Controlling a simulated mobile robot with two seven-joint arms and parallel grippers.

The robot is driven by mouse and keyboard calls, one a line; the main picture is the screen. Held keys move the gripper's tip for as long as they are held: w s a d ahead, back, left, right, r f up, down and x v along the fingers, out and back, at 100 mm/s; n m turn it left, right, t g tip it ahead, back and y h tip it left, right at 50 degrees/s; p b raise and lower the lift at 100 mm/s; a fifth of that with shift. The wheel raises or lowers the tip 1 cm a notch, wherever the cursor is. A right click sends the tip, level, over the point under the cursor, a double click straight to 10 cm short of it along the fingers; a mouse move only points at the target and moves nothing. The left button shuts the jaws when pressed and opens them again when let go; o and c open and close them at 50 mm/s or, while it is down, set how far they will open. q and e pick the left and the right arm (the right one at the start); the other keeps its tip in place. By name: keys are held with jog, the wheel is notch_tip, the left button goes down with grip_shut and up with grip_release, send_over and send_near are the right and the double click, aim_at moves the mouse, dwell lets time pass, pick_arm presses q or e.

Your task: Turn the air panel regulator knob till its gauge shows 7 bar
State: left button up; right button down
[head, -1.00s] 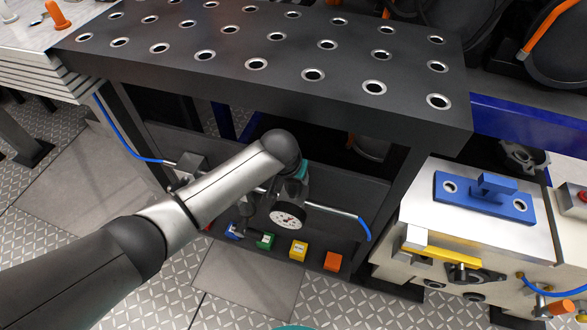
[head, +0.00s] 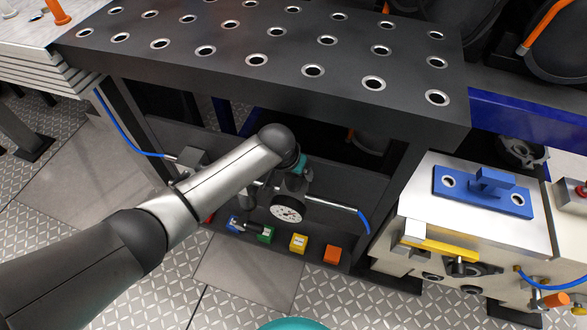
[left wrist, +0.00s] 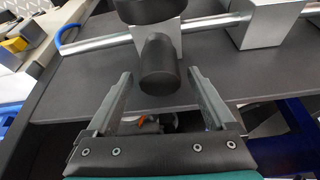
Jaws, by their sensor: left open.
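The air panel sits under the dark table, with a pressure gauge (head: 287,209) that has a white round face. Its needle is too small to read. The black regulator knob (left wrist: 158,66) is a short cylinder on a metal block in the left wrist view. My left gripper (left wrist: 160,73) is open, with one finger on each side of the knob and a visible gap to each. In the head view my left arm hides the knob and most of the gripper. My right gripper is in neither view.
A metal pipe (head: 330,207) with a blue hose runs through the regulator. Blue, green (head: 265,235), yellow (head: 299,243) and orange (head: 332,254) blocks lie below the gauge. The perforated table top (head: 225,70) overhangs the panel. A machine with a blue plate (head: 480,204) stands at the right.

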aim_at(291, 176)
pick_arm(q)
jog(key=shift+s+r, duration=0.1)
jog(key=shift+r, duration=0.25)
jog(key=p+v, duration=0.2)
jog(key=v, duration=0.2)
jog(key=shift+p, duration=0.4)
jog(key=p+v, duration=0.4)
jog(key=v, duration=0.6)
jog(key=shift+r, duration=0.2)
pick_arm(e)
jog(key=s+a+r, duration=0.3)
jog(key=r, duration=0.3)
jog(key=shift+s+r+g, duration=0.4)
pick_arm(q)
jog(key=shift+s+a, duration=0.1)
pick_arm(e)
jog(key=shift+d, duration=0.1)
